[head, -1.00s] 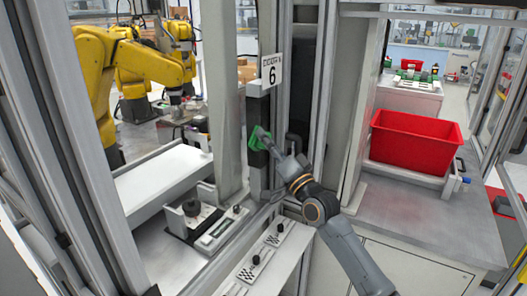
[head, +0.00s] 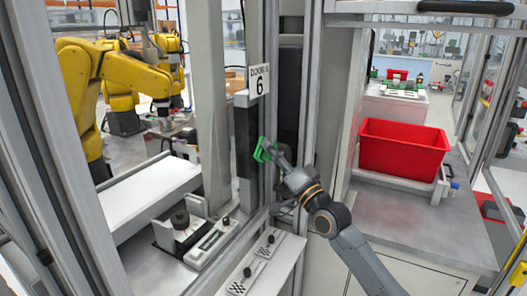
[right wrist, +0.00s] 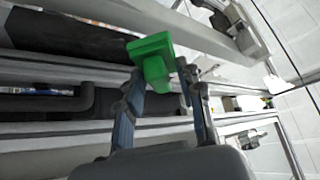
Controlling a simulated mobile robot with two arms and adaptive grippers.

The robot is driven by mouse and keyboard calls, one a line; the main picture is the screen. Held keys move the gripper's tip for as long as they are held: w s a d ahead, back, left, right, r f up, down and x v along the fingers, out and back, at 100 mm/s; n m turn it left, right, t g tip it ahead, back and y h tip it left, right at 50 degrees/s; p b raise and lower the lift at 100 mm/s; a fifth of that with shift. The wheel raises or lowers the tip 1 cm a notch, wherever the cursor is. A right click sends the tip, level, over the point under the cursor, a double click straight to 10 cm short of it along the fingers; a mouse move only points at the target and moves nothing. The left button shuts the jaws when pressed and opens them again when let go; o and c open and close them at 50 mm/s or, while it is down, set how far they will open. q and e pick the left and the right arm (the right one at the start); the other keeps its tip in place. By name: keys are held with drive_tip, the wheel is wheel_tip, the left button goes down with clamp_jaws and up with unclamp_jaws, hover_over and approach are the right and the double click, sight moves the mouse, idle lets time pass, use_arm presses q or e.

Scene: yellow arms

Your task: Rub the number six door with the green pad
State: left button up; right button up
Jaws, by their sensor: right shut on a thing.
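The number six door sign (head: 259,80) is a white plate on the door frame, above a dark vertical panel (head: 245,135). The green pad (head: 261,149) is held in my right gripper (head: 272,152), in front of the door post beside the dark panel. In the right wrist view the green pad (right wrist: 153,57) sits between the fingertips of the right gripper (right wrist: 160,90). The dark panel also shows there, lying across the upper left. Whether the pad touches the door cannot be told. My left gripper is not in view.
A red bin (head: 403,150) stands on the grey counter (head: 420,225) at the right. Yellow robot arms (head: 110,80) stand behind the frame at the left. A white conveyor surface (head: 150,195) and small control boxes (head: 212,242) lie below the door.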

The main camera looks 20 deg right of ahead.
drive_tip(key=shift+s+d, duration=0.45)
drive_tip(key=shift+s, duration=0.25)
drive_tip(key=shift+s+d, duration=0.65)
drive_tip(key=shift+s, duration=0.1)
drive_tip(key=shift+s+d, duration=0.3)
drive_tip(key=shift+s, duration=0.15)
